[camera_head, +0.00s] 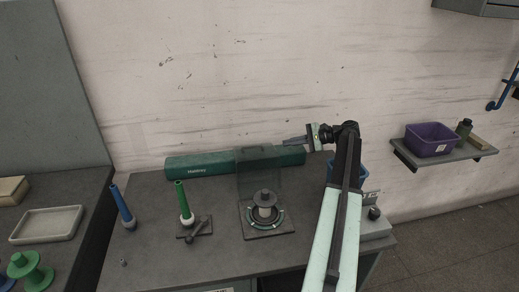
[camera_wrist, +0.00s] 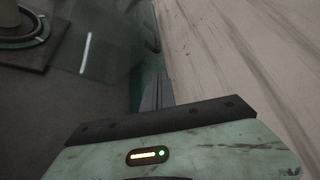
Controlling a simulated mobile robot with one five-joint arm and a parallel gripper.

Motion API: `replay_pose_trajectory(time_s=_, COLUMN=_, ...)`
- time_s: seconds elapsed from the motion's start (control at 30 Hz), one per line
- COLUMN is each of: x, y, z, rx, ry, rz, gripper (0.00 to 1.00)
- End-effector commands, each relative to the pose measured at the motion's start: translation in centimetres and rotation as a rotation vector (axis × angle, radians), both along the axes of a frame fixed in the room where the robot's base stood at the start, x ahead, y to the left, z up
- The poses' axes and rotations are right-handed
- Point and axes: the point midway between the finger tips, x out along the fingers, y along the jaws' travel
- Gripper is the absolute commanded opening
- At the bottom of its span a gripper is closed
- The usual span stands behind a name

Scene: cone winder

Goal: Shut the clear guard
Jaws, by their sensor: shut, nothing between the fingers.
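The clear guard (camera_head: 259,172) is a dark, see-through panel standing upright at the back of a square base (camera_head: 268,232), so it is raised. A grey spindle with a round ring (camera_head: 265,208) sits on the base in front of it. In the wrist view the guard (camera_wrist: 100,45) shows as a see-through pane with a white streak, left of my fingers. My gripper (camera_head: 287,142) is shut and empty, pointing left, at about the guard's top edge height and just right of it. The wrist view shows the closed fingers (camera_wrist: 155,93); I cannot tell whether they touch the guard.
A long green box (camera_head: 205,165) lies along the wall behind the guard. A blue cone (camera_head: 122,205) and a green cone (camera_head: 184,200) stand on the bench (camera_head: 150,262) to the left. A blue bin (camera_head: 362,171) is partly hidden behind my arm. A purple bin (camera_head: 430,140) sits on a wall shelf.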

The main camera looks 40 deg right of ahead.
Motion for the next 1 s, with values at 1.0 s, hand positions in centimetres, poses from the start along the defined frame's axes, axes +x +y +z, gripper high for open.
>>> replay_pose_trajectory(time_s=1.0, x=7.4, y=6.6, z=-3.4, rx=-0.001, ry=0.0, rz=0.008, gripper=0.0)
